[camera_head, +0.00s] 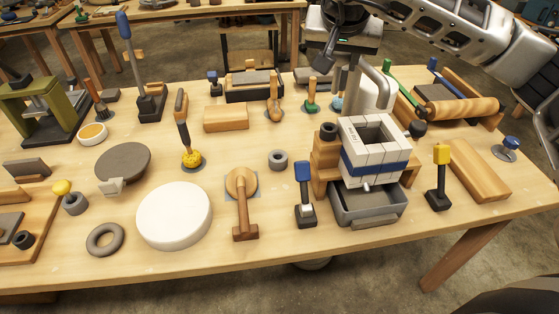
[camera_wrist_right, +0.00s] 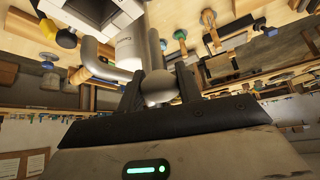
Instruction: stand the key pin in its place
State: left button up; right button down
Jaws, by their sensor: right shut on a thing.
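My right gripper (camera_head: 345,72) is shut above the white block (camera_head: 370,140) with a blue band and a square opening. In the right wrist view, a grey round-ended piece, which looks like the key pin (camera_wrist_right: 182,85), sits between the fingers of my right gripper (camera_wrist_right: 160,88). A grey bent pipe (camera_head: 385,84) runs down beside the gripper behind the block; it also shows in the wrist view (camera_wrist_right: 92,58). My left gripper is not in view.
The block sits on a wooden stand over a grey tray (camera_head: 368,220). A blue-topped tool (camera_head: 304,190) and a yellow-topped tool (camera_head: 439,178) stand on either side. A white disc (camera_head: 174,215) lies left. The table's front strip is mostly clear.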

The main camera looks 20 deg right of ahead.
dwell(0.7)
